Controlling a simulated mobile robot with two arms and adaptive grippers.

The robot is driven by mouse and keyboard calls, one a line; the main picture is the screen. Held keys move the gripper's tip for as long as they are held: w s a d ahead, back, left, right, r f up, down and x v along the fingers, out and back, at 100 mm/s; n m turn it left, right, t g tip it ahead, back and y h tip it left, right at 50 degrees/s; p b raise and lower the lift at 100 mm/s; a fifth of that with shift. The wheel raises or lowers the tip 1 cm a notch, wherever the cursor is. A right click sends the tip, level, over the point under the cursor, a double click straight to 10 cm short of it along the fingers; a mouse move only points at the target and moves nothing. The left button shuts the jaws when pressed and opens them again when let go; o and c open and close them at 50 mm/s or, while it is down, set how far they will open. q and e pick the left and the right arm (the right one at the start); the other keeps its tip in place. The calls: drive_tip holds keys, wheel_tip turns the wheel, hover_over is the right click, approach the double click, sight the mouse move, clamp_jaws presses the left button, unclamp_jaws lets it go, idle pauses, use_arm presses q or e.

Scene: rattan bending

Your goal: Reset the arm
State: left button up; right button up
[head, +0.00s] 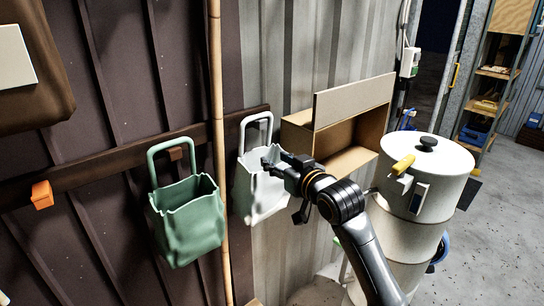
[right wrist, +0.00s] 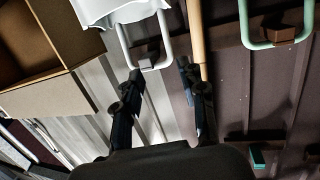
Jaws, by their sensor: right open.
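My right arm comes in from the lower right in the head view. Its right gripper (head: 270,164) is open and overlaps the upper part of a white bag (head: 262,198) that hangs by its handle on the wall rail. In the right wrist view the two fingers (right wrist: 160,72) are spread apart with nothing held between them. The lower end of the white bag's handle loop (right wrist: 126,50) and a small peg lie near the fingertips; I cannot tell whether they touch. My left gripper is not in view.
A green bag (head: 188,222) hangs left of a vertical bamboo pole (head: 217,110). An open brown box (head: 345,140) is on the wall behind my right arm. A white lidded container (head: 425,165) with a yellow handle stands at the right. Open floor (head: 495,220) lies beyond it.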

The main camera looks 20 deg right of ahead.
drive_tip(key=s, duration=0.1)
drive_tip(key=s+d, duration=0.1)
drive_tip(key=s, duration=0.1)
drive_tip(key=shift+s+d+p, duration=0.15)
drive_tip(key=shift+s+p, duration=0.1)
drive_tip(key=shift+p, duration=0.05)
drive_tip(key=shift+f, duration=0.1)
